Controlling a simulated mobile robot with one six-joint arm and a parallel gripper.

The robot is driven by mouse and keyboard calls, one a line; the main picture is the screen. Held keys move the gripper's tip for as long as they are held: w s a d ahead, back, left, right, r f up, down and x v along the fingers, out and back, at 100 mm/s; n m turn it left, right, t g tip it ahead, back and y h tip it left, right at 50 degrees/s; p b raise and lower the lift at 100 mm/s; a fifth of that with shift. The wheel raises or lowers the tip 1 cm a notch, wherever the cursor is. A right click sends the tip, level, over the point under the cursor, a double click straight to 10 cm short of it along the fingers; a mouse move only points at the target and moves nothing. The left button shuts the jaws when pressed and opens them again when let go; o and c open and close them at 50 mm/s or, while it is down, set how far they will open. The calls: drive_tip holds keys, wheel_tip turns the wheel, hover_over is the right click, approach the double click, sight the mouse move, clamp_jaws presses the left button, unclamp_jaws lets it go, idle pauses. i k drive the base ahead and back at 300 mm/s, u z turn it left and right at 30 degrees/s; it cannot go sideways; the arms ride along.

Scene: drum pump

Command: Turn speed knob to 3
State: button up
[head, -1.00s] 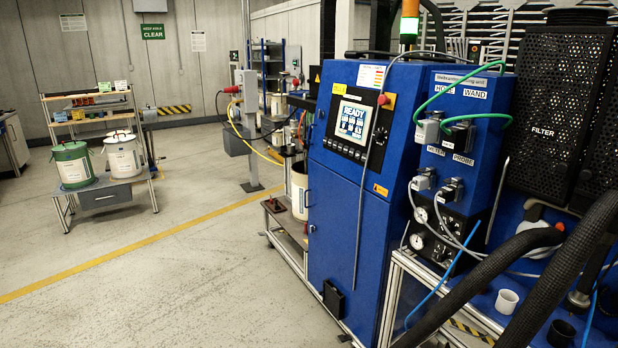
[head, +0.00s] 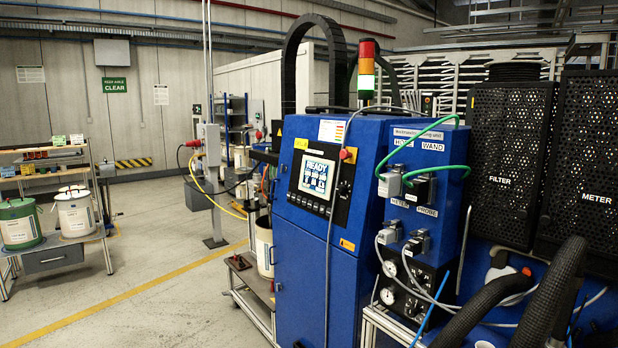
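A blue cabinet (head: 300,270) stands in the middle of the head view. Its control panel (head: 317,178) has a lit screen reading READY, a row of small buttons below it and a red button (head: 346,155) at its upper right. I cannot make out a speed knob on it. A blue connector box (head: 427,160) at its right carries plugs labelled HOSE, WAND, METER and PROBE, with round gauges (head: 388,296) below. My gripper is not in the head view.
Black FILTER (head: 500,180) and METER (head: 598,195) housings stand at the right, with thick black hoses (head: 490,305) in front. A bench with lidded drums (head: 76,213) is at the left. The floor (head: 140,290) between bench and cabinet is clear.

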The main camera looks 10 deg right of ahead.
sight(341, 188)
drive_tip(key=k, duration=0.65)
drive_tip(key=u, duration=0.6)
drive_tip(key=i, duration=1.1)
drive_tip(key=u, duration=0.75)
drive_tip(key=i, duration=0.9)
drive_tip(key=u, duration=0.15)
